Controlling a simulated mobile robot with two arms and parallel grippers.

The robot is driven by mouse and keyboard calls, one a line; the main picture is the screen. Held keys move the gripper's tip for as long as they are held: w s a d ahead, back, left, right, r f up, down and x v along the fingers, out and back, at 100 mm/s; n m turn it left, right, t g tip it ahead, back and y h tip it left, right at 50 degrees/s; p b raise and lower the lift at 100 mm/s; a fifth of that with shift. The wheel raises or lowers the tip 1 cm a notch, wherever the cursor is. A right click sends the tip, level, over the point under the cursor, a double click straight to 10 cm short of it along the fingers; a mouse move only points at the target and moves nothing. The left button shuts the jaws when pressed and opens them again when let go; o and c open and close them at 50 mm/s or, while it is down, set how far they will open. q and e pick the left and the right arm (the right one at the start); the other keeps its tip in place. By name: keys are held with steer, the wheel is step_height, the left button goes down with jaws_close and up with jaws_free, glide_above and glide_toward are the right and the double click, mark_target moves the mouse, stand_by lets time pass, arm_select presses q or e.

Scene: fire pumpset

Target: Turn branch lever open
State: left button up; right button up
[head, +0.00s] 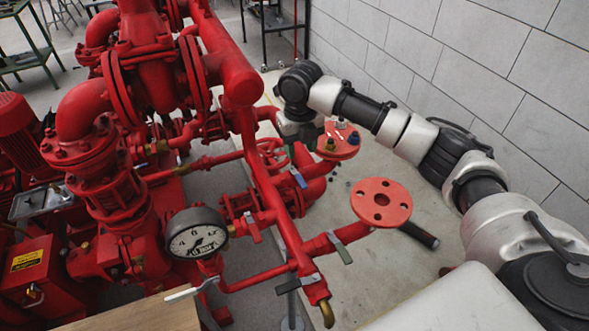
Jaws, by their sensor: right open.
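Several small valve levers show on the red pipework; I cannot tell which one is the branch lever. A blue-handled lever (298,178) sits on the upright red pipe, below my right gripper. A red lever (253,227) hangs left of it. A grey-green lever (341,249) is on the short branch below the round red flange (381,202). Another grey lever (298,284) is near the brass outlet (327,314). My right gripper (302,142) points down beside the pipework, open, apart from the lower levers; its fingertips are small and hard to make out. My left gripper is out of view.
A pressure gauge (197,233) stands at the lower middle, with a pale lever (191,290) below it. A second red flange (339,141) with loose fittings is right beside my gripper. The block wall (440,60) is behind my arm. Open floor lies right of the pipes.

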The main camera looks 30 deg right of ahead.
mark_target(300, 179)
step_height(300, 179, down, 9)
steer(key=shift+s+f, duration=0.1)
steer(key=shift+f, duration=0.1)
stand_by(0.3)
jaws_close()
